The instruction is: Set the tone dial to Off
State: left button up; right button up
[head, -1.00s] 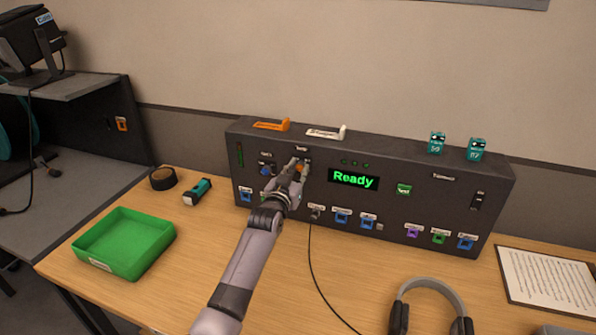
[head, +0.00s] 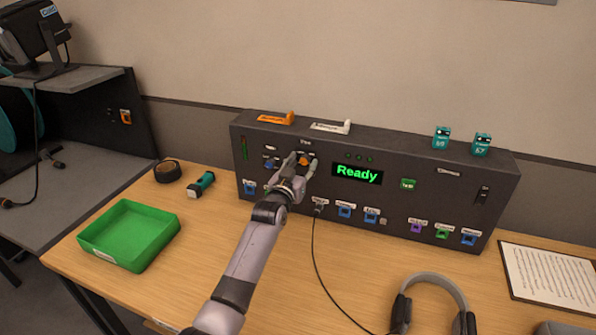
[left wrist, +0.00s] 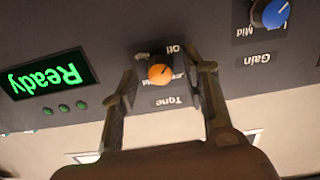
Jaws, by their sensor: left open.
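The tone dial is an orange knob (left wrist: 160,74) on the front of the dark console (head: 400,212), below its Tone label. It also shows in the head view (head: 304,161). My left gripper (head: 304,163) is open in front of it. In the left wrist view, which is upside down, the two fingers (left wrist: 162,82) stand on either side of the knob with gaps. The small position labels around the knob are partly hidden or too small to read surely. My right gripper is not in view.
A blue Gain knob (left wrist: 270,13) sits beside the tone dial. The green Ready display (head: 357,174) is on its other side. A black cable (head: 317,255) runs from the console across the table. A green tray (head: 128,256) and headphones (head: 436,285) lie on the table.

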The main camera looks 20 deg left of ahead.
pick_arm(q)
jog(key=s, duration=1.2)
jog(key=shift+a, duration=0.2)
jog(key=shift+f, duration=0.1)
